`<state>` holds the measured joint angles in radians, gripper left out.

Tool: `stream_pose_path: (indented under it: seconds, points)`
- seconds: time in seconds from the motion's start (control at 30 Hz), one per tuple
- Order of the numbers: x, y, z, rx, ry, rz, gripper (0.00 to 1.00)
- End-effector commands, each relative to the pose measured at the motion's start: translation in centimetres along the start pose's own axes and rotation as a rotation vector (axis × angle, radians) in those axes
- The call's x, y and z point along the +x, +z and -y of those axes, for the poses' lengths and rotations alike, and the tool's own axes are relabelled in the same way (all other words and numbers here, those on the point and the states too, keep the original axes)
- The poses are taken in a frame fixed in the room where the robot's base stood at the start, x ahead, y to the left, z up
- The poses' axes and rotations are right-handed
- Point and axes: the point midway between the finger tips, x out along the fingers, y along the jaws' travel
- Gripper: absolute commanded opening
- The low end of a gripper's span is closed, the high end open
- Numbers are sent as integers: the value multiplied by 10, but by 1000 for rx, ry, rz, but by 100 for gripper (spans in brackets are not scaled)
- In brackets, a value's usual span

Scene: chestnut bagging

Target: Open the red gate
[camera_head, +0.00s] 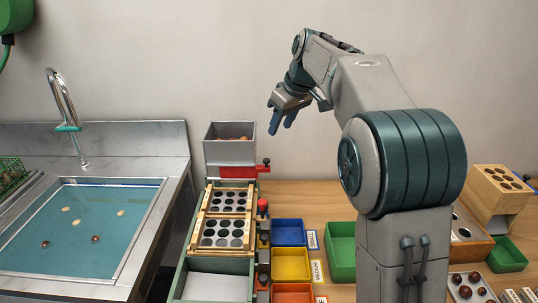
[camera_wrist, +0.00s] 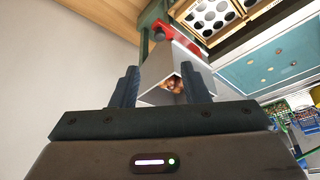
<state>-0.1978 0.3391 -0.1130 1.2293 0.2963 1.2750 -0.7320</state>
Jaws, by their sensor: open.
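The red gate (camera_head: 238,172) is a flat red bar at the front foot of a grey hopper (camera_head: 230,152). Brown chestnuts (camera_wrist: 172,84) lie inside the hopper. My gripper (camera_head: 281,121) is open and empty in the air, right of the hopper and above the knob, apart from both. In the wrist view my gripper's fingers (camera_wrist: 161,84) overlap the hopper's outline.
Below the gate are wooden trays with round holes (camera_head: 226,215) in a green frame. A taller red knob (camera_head: 263,206) stands beside them. Blue (camera_head: 289,232), yellow (camera_head: 291,264) and green (camera_head: 341,251) bins sit to the right. A sink (camera_head: 83,231) is at left. The air around my gripper is clear.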

Motion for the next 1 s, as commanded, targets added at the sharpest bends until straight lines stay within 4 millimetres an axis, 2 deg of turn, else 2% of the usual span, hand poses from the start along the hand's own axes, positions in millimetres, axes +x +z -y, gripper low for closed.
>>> stream_pose_path:
  seconds: [0.4,0.6,0.8,1.0]
  points:
    - [85,2,0,3,-2,5,41]
    - [116,2,0,3,-1,4,41]
    - [128,1,0,3,0,2,41]
    - [130,1,0,3,0,1,41]
